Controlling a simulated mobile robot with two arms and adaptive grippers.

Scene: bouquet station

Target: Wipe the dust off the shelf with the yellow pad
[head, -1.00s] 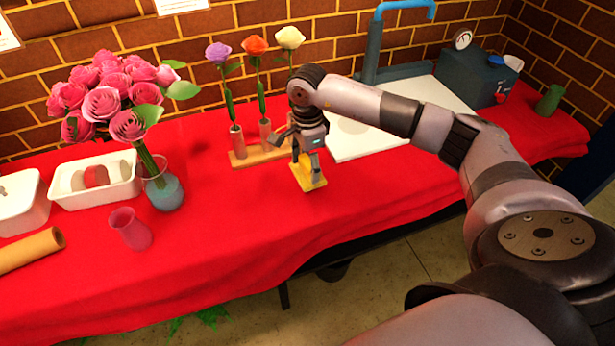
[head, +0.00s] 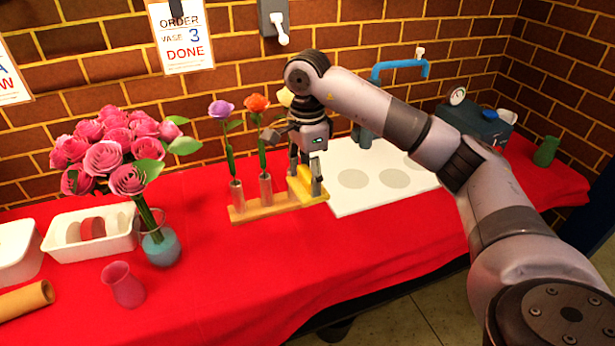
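My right gripper (head: 306,180) points down and is shut on the yellow pad (head: 301,192). The pad appears in front of the right end of the wooden flower rack, seemingly raised above the red cloth. A white flat board (head: 350,204) lies to the right of the pad, with several round grey patches on it. It may be the shelf; no other shelf is plain to see. My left gripper is not in view.
The wooden rack (head: 240,215) holds upright flowers close to my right gripper. A vase of pink roses (head: 160,249), a pink cup (head: 124,285) and white trays (head: 92,247) stand left. A blue tap (head: 402,66) rises behind the board. The front middle cloth is clear.

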